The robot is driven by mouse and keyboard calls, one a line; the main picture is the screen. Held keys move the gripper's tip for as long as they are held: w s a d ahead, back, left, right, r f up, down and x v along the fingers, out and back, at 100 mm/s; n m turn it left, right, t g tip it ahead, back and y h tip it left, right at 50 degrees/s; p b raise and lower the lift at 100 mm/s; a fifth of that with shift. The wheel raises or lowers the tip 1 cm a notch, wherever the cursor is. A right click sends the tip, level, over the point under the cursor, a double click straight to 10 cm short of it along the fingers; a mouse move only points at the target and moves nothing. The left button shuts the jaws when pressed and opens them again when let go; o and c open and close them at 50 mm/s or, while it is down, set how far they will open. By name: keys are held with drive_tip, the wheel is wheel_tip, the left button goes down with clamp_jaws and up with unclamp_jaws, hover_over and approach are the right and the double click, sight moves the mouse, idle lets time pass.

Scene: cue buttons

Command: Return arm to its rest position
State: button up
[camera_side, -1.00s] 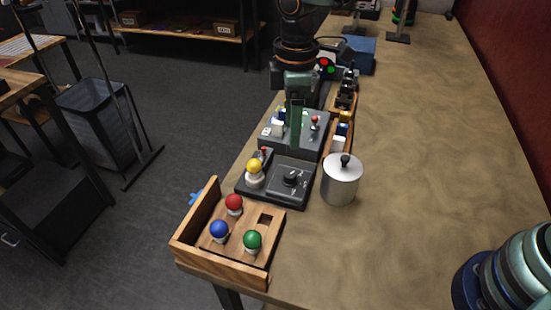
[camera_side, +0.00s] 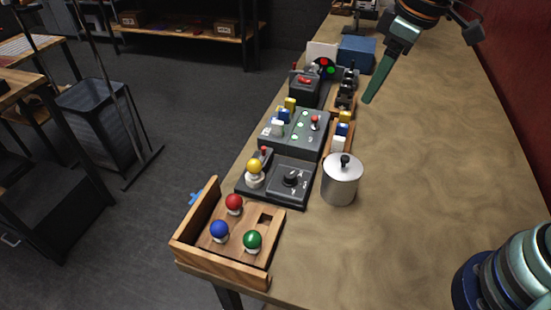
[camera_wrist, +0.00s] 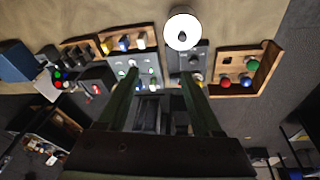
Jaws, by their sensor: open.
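My gripper (camera_side: 376,84) is at the upper right of the side view, raised over the bare table to the right of the row of devices. It holds nothing. In the wrist view its two fingers (camera_wrist: 158,90) stand apart, with the devices below and beyond them. The grey control panel (camera_side: 295,130) with several coloured levers and lit green buttons is in full view, and it also shows in the wrist view (camera_wrist: 133,70). A darker box with a black knob and a yellow ball (camera_side: 278,182) stands in front of it.
A wooden tray (camera_side: 262,268) with red, blue and green balls is at the table's front left. A lidded metal pot (camera_side: 341,182) stands beside the knob box. A red-switch box (camera_side: 304,88) and a blue box (camera_side: 357,52) are farther back.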

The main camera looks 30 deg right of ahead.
drive_tip(key=s+d+m+t, duration=0.2)
drive_tip(key=s+d+m, duration=0.4)
drive_tip(key=s+d, duration=0.1)
drive_tip(key=shift+s+d+t+h, duration=0.15)
drive_tip(key=shift+d+t+h, duration=0.15)
drive_tip(key=shift+d, duration=0.15)
